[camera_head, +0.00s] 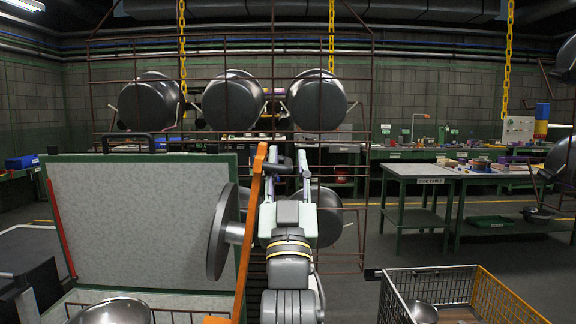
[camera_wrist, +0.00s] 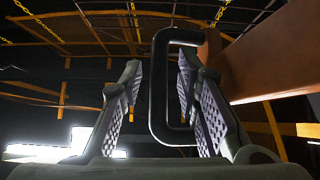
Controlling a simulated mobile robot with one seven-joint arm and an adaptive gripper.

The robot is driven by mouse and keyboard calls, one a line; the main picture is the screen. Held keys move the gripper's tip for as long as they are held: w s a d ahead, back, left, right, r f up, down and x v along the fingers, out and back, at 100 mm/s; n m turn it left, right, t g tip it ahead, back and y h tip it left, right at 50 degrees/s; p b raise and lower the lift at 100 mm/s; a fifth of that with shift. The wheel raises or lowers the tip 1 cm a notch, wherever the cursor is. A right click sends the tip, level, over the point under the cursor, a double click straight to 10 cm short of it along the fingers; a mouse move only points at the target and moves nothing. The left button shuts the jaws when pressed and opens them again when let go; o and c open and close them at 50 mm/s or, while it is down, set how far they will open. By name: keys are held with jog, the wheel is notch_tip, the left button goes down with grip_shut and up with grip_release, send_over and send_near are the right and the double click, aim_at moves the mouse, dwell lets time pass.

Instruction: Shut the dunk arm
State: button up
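The dunk arm is a long orange bar (camera_head: 250,230) standing steeply in the middle of the head view, with a grey disc (camera_head: 222,232) on its left side. In the wrist view the orange bar (camera_wrist: 260,60) crosses the upper right. A black loop handle (camera_wrist: 158,90) joins it and stands between my fingers. My gripper (camera_head: 287,165), also in the wrist view (camera_wrist: 160,88), is open around the handle. A gap shows between the left finger and the handle; contact on the right side is unclear.
A large pale panel (camera_head: 135,220) with a green frame stands left of the bar. Large pots (camera_head: 232,103) hang on a wire rack behind. A wire basket (camera_head: 455,285) with a bowl is at lower right. A green-legged table (camera_head: 420,171) stands farther right, with open floor before it.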

grip_shut()
dwell(0.6)
